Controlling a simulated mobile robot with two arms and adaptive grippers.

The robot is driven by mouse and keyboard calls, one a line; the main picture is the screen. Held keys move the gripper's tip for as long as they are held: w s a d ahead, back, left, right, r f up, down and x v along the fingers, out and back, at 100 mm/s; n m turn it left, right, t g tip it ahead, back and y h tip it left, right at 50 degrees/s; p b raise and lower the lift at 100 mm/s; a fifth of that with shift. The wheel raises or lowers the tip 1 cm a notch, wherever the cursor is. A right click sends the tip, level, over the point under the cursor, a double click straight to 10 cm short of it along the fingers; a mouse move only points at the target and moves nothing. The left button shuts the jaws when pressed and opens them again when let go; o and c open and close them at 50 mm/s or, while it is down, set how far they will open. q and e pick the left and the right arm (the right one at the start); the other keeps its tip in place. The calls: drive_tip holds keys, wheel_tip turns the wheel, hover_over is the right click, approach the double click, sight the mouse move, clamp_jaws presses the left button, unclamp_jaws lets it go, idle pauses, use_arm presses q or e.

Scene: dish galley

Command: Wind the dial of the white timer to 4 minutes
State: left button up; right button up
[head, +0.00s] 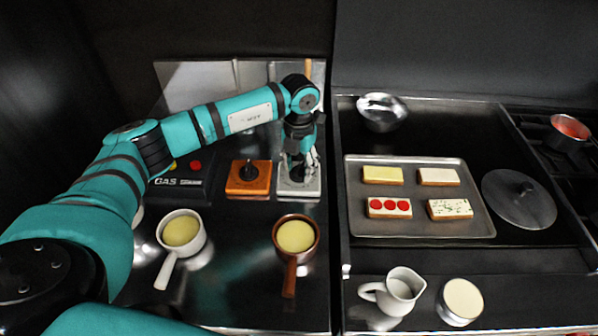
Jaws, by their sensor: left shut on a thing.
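The white timer (299,189) sits on the dark steel counter, left of the counter's seam, as a pale square base. My left gripper (299,176) reaches down onto it from above and is shut on the timer's dial, which the fingers mostly hide. The dial's setting cannot be read. An orange timer (248,182) with a black knob stands just left of the white one, apart from the gripper. My right gripper does not show.
A black gas box (178,182) stands left of the timers. In front are a white pan (181,232) and a brown pan (296,236). Right are a tray (480,213), a metal bowl (381,112), a lid (519,199), a jug (398,291) and a cup (461,301).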

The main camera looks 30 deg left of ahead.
sight(299, 166)
use_arm(q)
drive_tip(key=m+b, duration=0.4)
drive_tip(key=m, duration=0.1)
drive_tip(key=shift+f+m, duration=0.15)
drive_tip(key=shift+m, duration=0.15)
drive_tip(key=shift+m+b, duration=1.25)
drive_tip(key=shift+m, duration=0.75)
drive_tip(key=o, duration=1.2)
drive_tip(key=shift+r, duration=0.2)
wheel_tip(299, 166, up, 12)
drive_tip(key=shift+c, duration=0.3)
